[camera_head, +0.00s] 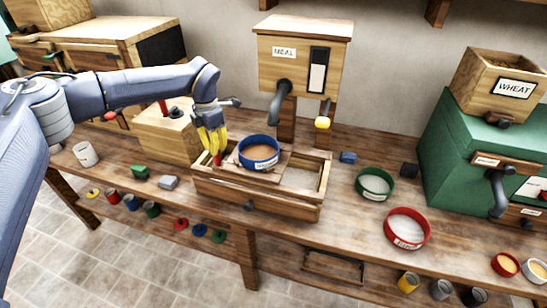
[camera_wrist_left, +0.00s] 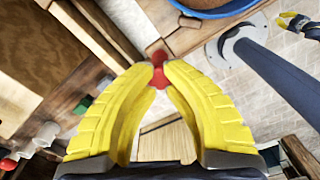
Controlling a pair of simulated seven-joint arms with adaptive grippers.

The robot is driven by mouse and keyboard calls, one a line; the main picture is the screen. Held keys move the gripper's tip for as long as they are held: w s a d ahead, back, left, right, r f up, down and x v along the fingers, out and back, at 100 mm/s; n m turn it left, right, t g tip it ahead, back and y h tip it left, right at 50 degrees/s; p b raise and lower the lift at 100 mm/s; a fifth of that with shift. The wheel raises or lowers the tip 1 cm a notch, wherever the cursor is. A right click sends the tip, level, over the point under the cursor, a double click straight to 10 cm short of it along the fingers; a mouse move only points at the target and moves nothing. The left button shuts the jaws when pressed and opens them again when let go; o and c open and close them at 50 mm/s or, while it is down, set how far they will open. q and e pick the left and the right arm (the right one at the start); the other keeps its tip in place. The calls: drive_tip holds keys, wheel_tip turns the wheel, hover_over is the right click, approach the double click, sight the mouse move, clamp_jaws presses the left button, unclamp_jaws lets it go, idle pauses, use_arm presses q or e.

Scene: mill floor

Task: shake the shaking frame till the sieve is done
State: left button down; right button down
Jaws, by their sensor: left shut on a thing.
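The shaking frame (camera_head: 258,205) is an open wooden box on the bench below the meal chute. The blue sieve (camera_head: 243,159) sits on its left part, with brownish material inside and a white label on its front. The right part of the frame is open. My left gripper (camera_head: 217,152) is at the frame's left end, shut on a red handle (camera_wrist_left: 159,74), left of the sieve. The sieve's blue rim (camera_wrist_left: 215,11) shows at the top of the left wrist view. My right gripper (camera_wrist_left: 292,23) shows small at that view's upper right; its finger gap is unclear.
The meal box (camera_head: 305,68) stands behind the frame. Green (camera_head: 375,185) and red (camera_head: 407,228) sieves lie to the right, before the green wheat mill (camera_head: 455,140). A white cup (camera_head: 85,154), green block (camera_head: 140,172) and grey block (camera_head: 168,183) are left.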

use_arm(q)
drive_tip(key=shift+s+d+f, duration=0.1)
drive_tip(key=shift+d, duration=0.05)
drive_tip(key=w+a, duration=0.4)
drive_tip(key=a, duration=0.6)
drive_tip(key=shift+a, duration=0.4)
idle(0.8)
drive_tip(key=shift+w, duration=0.15)
drive_tip(key=c, duration=1.5)
unclamp_jaws()
drive_tip(key=shift+a, duration=0.15)
drive_tip(key=o, duration=0.5)
drive_tip(key=shift+d+r, duration=0.2)
drive_tip(key=shift+r, duration=4.4)
